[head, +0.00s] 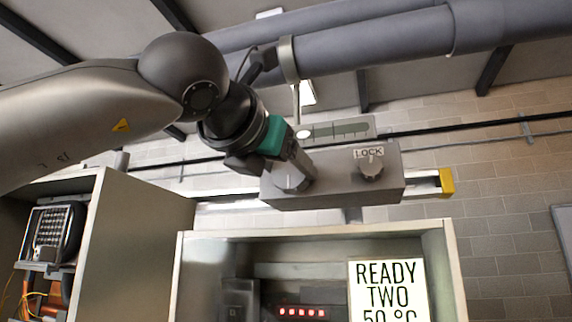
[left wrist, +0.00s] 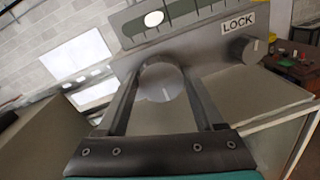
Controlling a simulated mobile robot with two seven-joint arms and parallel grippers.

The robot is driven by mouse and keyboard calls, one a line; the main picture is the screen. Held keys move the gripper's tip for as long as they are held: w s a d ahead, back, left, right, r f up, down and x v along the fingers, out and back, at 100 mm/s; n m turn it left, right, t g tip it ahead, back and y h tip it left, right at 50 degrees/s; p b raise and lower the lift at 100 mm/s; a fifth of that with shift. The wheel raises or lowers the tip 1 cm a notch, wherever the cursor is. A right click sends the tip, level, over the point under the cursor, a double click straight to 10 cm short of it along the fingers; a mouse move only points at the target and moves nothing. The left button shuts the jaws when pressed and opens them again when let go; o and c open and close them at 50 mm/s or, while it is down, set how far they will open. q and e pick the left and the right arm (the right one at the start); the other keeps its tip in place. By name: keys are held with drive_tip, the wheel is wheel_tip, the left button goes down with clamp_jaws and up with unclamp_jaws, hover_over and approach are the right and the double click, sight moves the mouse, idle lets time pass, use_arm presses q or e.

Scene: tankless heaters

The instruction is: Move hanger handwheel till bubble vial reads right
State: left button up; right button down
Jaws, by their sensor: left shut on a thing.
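The handwheel (head: 289,182) is a round grey knob on the front of a grey hanger box (head: 335,190). My left gripper (head: 300,172) reaches it from the upper left and is shut on it. In the left wrist view the two fingers stand either side of the handwheel (left wrist: 160,82), which bears a pale mark. The bubble vial (head: 345,130) is a grey-green strip with dark tick lines above the box. Its white bubble (head: 304,134) lies at the left end. The left wrist view also shows the bubble (left wrist: 154,19). My right gripper is in neither view.
A second knob (head: 371,168) under a LOCK label (head: 369,153) sits right of the handwheel. Large grey pipes (head: 385,45) run overhead, with a hanger strap (head: 289,60). Below are an open cabinet (head: 450,265), a READY TWO 50 °C sign (head: 388,290) and red lights (head: 302,312).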

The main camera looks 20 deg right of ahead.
use_arm(q)
drive_tip(key=m, duration=0.4)
drive_tip(key=shift+s, duration=0.1)
drive_tip(key=m, duration=0.4)
drive_tip(key=shift+d+m+y, duration=0.15)
drive_tip(key=shift+m+y, duration=0.15)
drive_tip(key=m+p, duration=0.1)
drive_tip(key=m, duration=0.4)
drive_tip(key=shift+s+y, duration=0.1)
drive_tip(key=shift+y, duration=0.2)
drive_tip(key=m, duration=0.5)
drive_tip(key=shift+d+f+p, duration=0.1)
drive_tip(key=shift+f+p, duration=0.15)
drive_tip(key=shift+p, duration=0.15)
drive_tip(key=o, duration=1.4)
drive_tip(key=shift+c, duration=0.2)
